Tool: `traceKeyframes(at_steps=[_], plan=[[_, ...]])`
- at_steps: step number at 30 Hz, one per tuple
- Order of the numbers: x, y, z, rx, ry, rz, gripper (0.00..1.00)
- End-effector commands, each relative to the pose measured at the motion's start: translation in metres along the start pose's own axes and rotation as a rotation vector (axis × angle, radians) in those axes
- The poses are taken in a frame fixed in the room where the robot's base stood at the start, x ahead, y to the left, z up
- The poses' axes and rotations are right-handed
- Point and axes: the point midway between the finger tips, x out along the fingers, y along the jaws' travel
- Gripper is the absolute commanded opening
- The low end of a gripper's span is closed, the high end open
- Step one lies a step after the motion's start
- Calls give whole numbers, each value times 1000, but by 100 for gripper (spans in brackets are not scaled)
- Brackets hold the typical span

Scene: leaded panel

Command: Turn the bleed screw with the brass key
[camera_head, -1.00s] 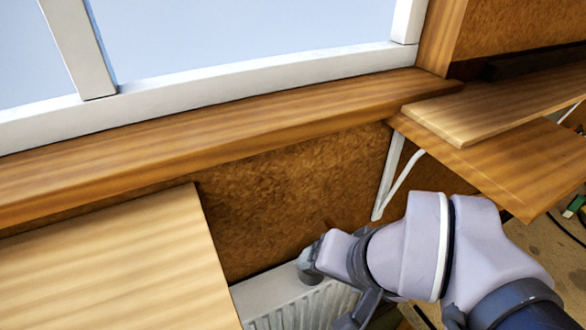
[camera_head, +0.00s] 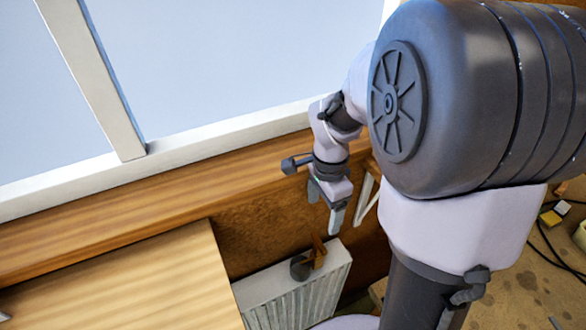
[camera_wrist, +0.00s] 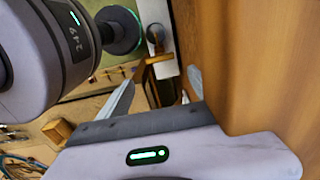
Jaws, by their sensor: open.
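A brass-coloured piece (camera_head: 318,252), which looks like the brass key, stands upright at the top of the white radiator (camera_head: 283,279), beside a dark grey round fitting (camera_head: 299,268). In the wrist view the brass piece (camera_wrist: 152,64) has a flat wide part, with the grey fitting (camera_wrist: 155,34) behind it. My gripper (camera_head: 326,204) points down above the radiator, its fingers apart and empty. In the wrist view the gripper (camera_wrist: 161,76) has one finger on each side of the brass piece's line, but I cannot tell the depth gap. I cannot make out the bleed screw.
A wooden sill (camera_head: 170,185) runs under the window, close to my wrist. A pale wooden board (camera_head: 130,285) lies left of the radiator. A white shelf bracket (camera_head: 366,196) stands right of my gripper. In the wrist view a wooden surface (camera_wrist: 250,60) fills the right side.

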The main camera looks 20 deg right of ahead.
Motion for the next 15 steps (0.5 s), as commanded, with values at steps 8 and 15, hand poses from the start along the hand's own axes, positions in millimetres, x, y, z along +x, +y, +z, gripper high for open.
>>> traceKeyframes(at_steps=[8, 15], plan=[[48, 1, 1, -3, -2, 4, 76], [116, 2, 1, -3, -2, 4, 76]])
